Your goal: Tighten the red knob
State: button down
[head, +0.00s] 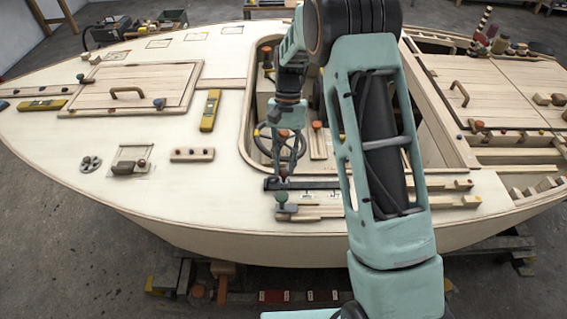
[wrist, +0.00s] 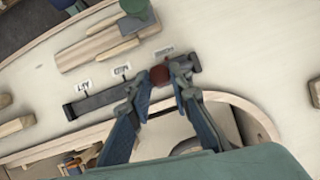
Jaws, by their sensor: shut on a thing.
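The red knob (wrist: 160,75) is a small dark-red ball near the right end of a dark slotted bar (wrist: 97,103) on the pale deck. In the wrist view my gripper (wrist: 161,82) has its two fingers on either side of the knob, shut on it. In the head view my gripper (head: 284,174) reaches down to the deck beside the cockpit opening. The knob is mostly hidden there by the fingers. How far it is turned cannot be seen.
Small white labels (wrist: 122,71) line the bar. A steering wheel (head: 277,145) is in the opening behind. The deck to the left has free room.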

jog(key=shift+w+r+m, duration=0.1)
jog(key=shift+r+m, duration=0.05)
jog(key=shift+m, duration=0.55)
jog(key=c, duration=1.7)
grip_release()
jog(key=shift+c, duration=0.2)
jog(key=v, duration=1.2)
jog(key=shift+d, duration=0.3)
